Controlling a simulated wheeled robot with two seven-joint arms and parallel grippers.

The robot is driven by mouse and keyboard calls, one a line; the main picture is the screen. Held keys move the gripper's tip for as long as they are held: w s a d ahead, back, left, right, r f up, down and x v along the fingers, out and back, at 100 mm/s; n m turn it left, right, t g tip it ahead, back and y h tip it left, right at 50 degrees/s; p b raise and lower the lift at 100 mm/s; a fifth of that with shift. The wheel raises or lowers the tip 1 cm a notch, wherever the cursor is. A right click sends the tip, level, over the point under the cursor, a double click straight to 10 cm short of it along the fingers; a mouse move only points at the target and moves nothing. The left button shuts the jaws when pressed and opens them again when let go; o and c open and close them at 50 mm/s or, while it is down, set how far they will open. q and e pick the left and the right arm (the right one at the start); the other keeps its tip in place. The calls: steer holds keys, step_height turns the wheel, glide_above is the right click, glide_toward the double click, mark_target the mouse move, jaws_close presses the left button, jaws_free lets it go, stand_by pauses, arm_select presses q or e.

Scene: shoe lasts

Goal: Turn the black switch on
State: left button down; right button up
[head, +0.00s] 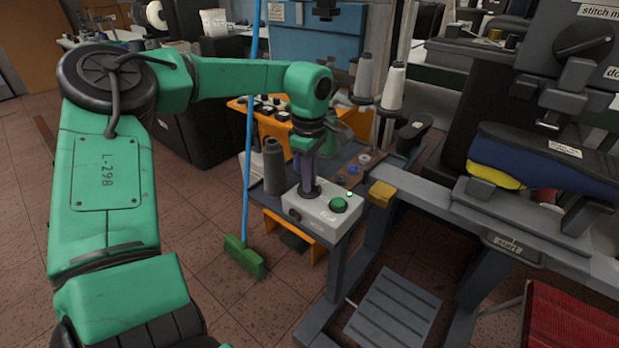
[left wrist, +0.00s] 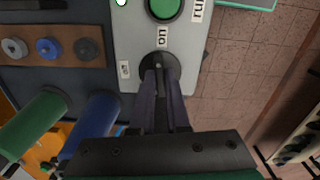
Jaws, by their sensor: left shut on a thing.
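The black switch (left wrist: 160,66) is a round knob on a light grey control box (head: 322,217), beside a green button (head: 338,205). The button also shows in the left wrist view (left wrist: 163,8). In that view a label "on" stands just above the knob, and a smaller label to its left is hard to read. My left gripper (head: 309,192) comes down onto the box from above. In the left wrist view its two fingers (left wrist: 160,80) are shut on the knob and hide part of it. My right gripper is in neither view.
A grey thread cone (head: 274,168) stands left of the box, and white cones (head: 393,86) stand behind it. A yellow block (head: 382,193) sits on the grey frame right of the box.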

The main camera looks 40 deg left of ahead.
arm_select(q)
steer(key=shift+r+m, duration=0.1)
steer(key=shift+m, duration=0.7)
steer(key=c, duration=0.9)
jaws_free()
step_height(320, 180, up, 15)
steer(key=shift+f, duration=0.2)
